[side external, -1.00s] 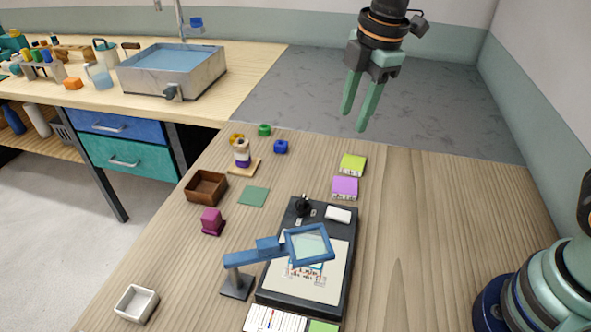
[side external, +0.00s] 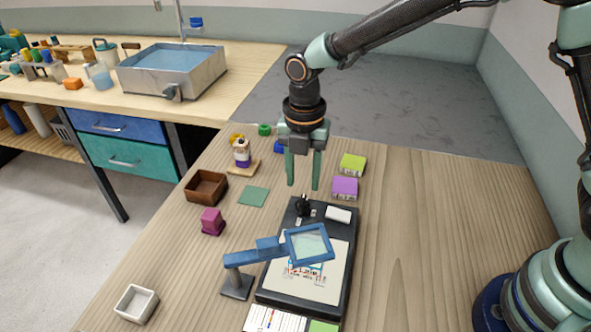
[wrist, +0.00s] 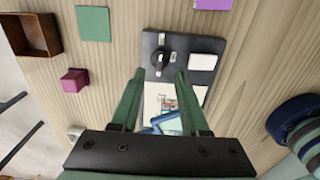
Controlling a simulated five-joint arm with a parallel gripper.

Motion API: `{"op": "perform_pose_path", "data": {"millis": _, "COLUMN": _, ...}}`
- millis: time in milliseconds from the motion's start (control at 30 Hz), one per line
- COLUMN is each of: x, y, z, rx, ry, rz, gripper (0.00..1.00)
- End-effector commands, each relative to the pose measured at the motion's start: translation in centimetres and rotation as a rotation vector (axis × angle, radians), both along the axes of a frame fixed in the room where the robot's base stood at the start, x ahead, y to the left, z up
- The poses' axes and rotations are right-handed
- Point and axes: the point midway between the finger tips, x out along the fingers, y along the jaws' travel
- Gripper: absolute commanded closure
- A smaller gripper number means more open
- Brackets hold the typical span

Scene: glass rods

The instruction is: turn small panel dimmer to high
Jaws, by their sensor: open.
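The small black panel (side external: 345,219) lies flat on the wooden table, with a black dimmer knob (side external: 303,206) at its far left corner. The knob also shows in the wrist view (wrist: 161,60), with small pale marks beside it. A white block (side external: 338,214) sits right of the knob. My gripper (side external: 303,188) is open and empty, pointing down above the knob and apart from it. In the wrist view the two green fingertips (wrist: 160,75) appear on either side of the knob's lower end. I cannot read the dimmer's setting.
A blue-framed magnifier (side external: 308,243) on a stand reaches over the panel's lit sheet. Purple (side external: 344,188) and lime (side external: 352,164) boxes stand beyond the panel. A magenta block (side external: 211,221), a green square (side external: 253,196) and a brown box (side external: 206,187) lie left.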

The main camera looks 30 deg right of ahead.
Motion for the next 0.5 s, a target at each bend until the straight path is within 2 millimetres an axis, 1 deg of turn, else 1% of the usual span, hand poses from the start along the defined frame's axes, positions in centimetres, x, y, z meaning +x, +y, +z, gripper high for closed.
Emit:
{"op": "perform_pose_path", "data": {"millis": 33, "x": -0.1, "y": 0.0, "z": -1.0, "rx": -0.002, "ry": 0.004, "rz": -0.001, "gripper": 0.55}}
{"op": "perform_pose_path", "data": {"millis": 200, "x": 0.0, "y": 0.0, "z": -3.4, "rx": -0.001, "ry": 0.003, "rz": -0.001, "gripper": 0.55}}
{"op": "perform_pose_path", "data": {"millis": 333, "x": 0.0, "y": 0.0, "z": -4.4, "rx": -0.001, "ry": 0.001, "rz": -0.001, "gripper": 0.55}}
{"op": "perform_pose_path", "data": {"millis": 500, "x": 0.0, "y": 0.0, "z": -4.8, "rx": 0.001, "ry": -0.001, "rz": -0.001, "gripper": 0.55}}
